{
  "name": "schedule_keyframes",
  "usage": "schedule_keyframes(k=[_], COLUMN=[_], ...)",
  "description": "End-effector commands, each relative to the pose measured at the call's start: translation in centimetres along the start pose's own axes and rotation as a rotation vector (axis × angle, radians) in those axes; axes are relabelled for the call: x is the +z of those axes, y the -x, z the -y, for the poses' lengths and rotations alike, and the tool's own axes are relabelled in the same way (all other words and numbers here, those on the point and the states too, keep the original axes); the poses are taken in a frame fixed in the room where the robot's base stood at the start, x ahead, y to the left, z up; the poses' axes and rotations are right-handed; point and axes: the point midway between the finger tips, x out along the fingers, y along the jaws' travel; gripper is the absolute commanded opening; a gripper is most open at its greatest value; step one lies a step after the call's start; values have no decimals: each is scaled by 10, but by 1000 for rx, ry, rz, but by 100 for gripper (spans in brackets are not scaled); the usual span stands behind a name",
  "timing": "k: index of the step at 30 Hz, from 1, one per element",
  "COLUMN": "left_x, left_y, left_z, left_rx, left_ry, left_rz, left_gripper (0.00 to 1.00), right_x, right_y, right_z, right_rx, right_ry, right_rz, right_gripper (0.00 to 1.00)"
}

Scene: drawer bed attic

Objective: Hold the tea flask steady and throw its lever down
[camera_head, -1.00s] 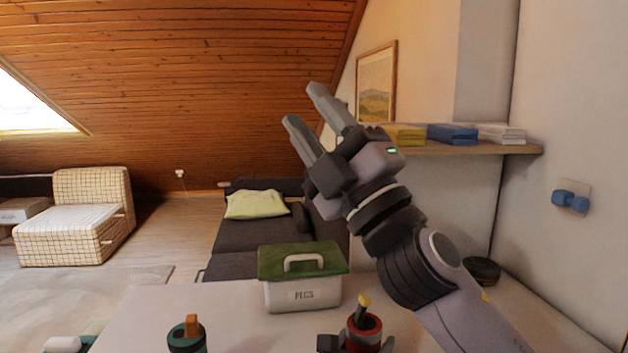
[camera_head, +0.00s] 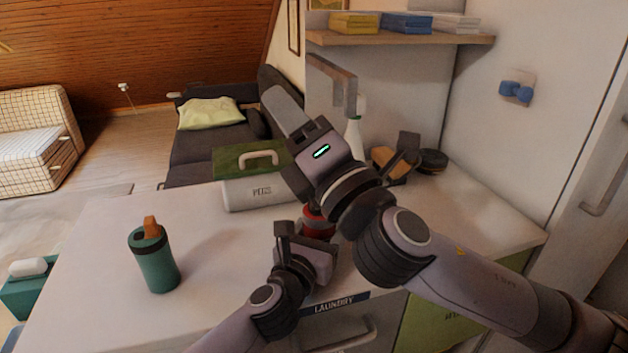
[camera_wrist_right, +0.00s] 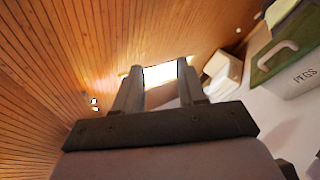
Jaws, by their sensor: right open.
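A red flask (camera_head: 318,222) stands on the worktop, mostly hidden behind my arms; its yellow lever is hidden now. A teal flask (camera_head: 155,262) with an orange lever (camera_head: 151,228) on its lid stands upright at the left, clear of both grippers. Which one is the tea flask is not marked. My left gripper (camera_head: 298,236) is low at the red flask and appears closed around it, though one finger and the contact are hidden. My right gripper (camera_head: 288,118) is open and empty, raised above and behind the red flask. In the right wrist view its fingers (camera_wrist_right: 160,92) stand apart with nothing between.
A white pegs box (camera_head: 258,192) with a green lid stands behind the flasks. A spray bottle (camera_head: 355,138), an orange block (camera_head: 388,165) and a dark round item (camera_head: 432,161) are at the back right. A shelf (camera_head: 400,38) overhangs there. The worktop's left part is mostly free.

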Motion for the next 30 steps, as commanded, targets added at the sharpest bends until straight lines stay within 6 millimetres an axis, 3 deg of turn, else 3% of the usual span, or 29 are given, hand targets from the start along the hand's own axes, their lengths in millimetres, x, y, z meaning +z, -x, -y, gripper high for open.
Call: schedule_keyframes(k=[3, 9, 16, 22, 30], left_x=[-1, -1, -1, -1, 0], left_y=[0, 0, 0, 0, 0], left_z=[0, 0, 0, 0, 0], left_rx=[1, 1, 1, 0, 0], left_ry=[0, 0, 0, 0, 0], left_rz=[-1, -1, -1, -1, -1], left_gripper=[30, 30, 30, 30, 30], right_x=[-8, -16, -18, -19, -18], right_y=[28, 75, 111, 110, 76], right_z=[34, 82, 111, 119, 135], right_rx=[-118, -299, -417, -438, -436], right_ry=[213, 531, 739, 781, 780], right_rz=[-18, -85, -160, -175, -174], right_gripper=[40, 40, 40, 40, 40])
